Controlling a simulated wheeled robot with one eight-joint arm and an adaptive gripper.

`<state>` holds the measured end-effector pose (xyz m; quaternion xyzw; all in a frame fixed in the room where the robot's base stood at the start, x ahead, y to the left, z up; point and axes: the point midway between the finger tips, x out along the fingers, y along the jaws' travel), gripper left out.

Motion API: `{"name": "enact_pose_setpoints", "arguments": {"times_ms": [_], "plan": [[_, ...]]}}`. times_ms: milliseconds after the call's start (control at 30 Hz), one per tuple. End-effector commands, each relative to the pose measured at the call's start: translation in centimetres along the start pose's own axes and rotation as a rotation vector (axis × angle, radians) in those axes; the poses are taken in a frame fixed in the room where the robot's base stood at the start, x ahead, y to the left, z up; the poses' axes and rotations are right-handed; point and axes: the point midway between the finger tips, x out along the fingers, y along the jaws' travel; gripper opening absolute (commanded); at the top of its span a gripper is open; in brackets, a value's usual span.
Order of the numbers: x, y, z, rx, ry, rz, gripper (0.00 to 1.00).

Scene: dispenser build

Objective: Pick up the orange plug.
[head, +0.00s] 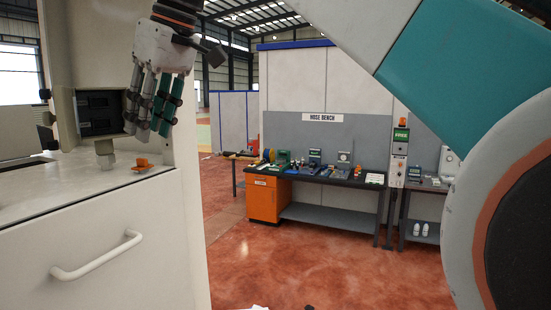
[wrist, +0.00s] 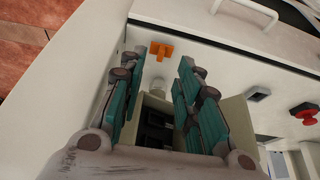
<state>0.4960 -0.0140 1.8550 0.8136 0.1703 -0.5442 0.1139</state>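The orange plug (head: 145,167) lies on the white cabinet top near its right edge in the head view. In the wrist view the orange plug (wrist: 161,50) shows beyond my fingertips, on the pale top near its edge. My gripper (head: 150,128) hangs above the cabinet top, fingers pointing down, in the head view. In the wrist view my gripper (wrist: 160,65) has its teal-padded fingers spread apart, with nothing held between them. The gripper is apart from the plug.
A clear cylindrical fitting (head: 105,156) stands on the cabinet top left of the plug, below a dark recess (head: 97,112) in the beige housing. A white handle (head: 97,258) is on the cabinet front. A red button (wrist: 305,111) shows at right in the wrist view. The hose bench (head: 330,176) stands farther back.

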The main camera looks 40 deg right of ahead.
Motion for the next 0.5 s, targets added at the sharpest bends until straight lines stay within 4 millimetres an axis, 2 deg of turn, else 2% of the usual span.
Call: {"name": "enact_pose_setpoints", "arguments": {"times_ms": [267,500], "plan": [[1.6,-0.2,0.1,-0.002,0.0,-0.001,0.31],[4.7,-0.3,-0.2,-0.002,0.0,-0.001,0.31]]}}
